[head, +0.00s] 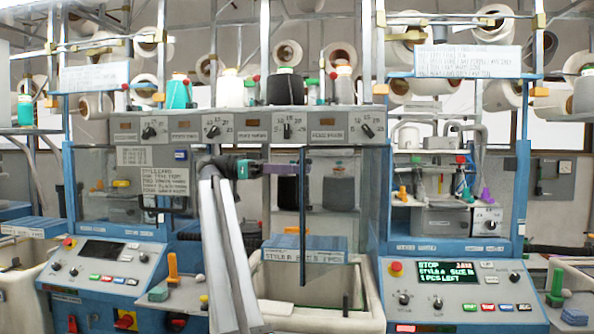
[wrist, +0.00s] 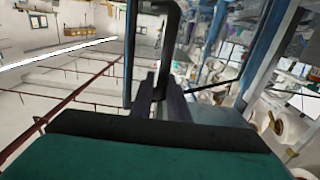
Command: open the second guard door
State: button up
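My gripper (head: 303,169) is in front of the middle machine bay, its purple fingers level across a dark upright bar handle (head: 303,230). In the wrist view the fingers (wrist: 162,97) lie close on both sides of the dark handle bar (wrist: 168,50), with no clear gap. The handle is on what looks like a clear guard door, with dark cones and a blue tray visible behind it. I cannot tell from this view how far that door is open. Another clear panel (head: 98,185) is at the left, partly behind a label.
Control consoles stand at the left (head: 105,270) and right (head: 460,285). A pale bin (head: 345,310) with a blue tray (head: 305,247) stands below the handle. A side shelf with an orange-handled tool (head: 172,270) is left of my arm. Yarn cones line the top.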

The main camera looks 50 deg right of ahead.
jog(key=s+a+r+b, duration=0.2)
jog(key=s+a+b, duration=0.1)
jog(key=s+a, duration=0.7)
jog(key=shift+a, duration=0.35)
jog(key=shift+s, duration=0.1)
jog(key=shift+c, duration=0.3)
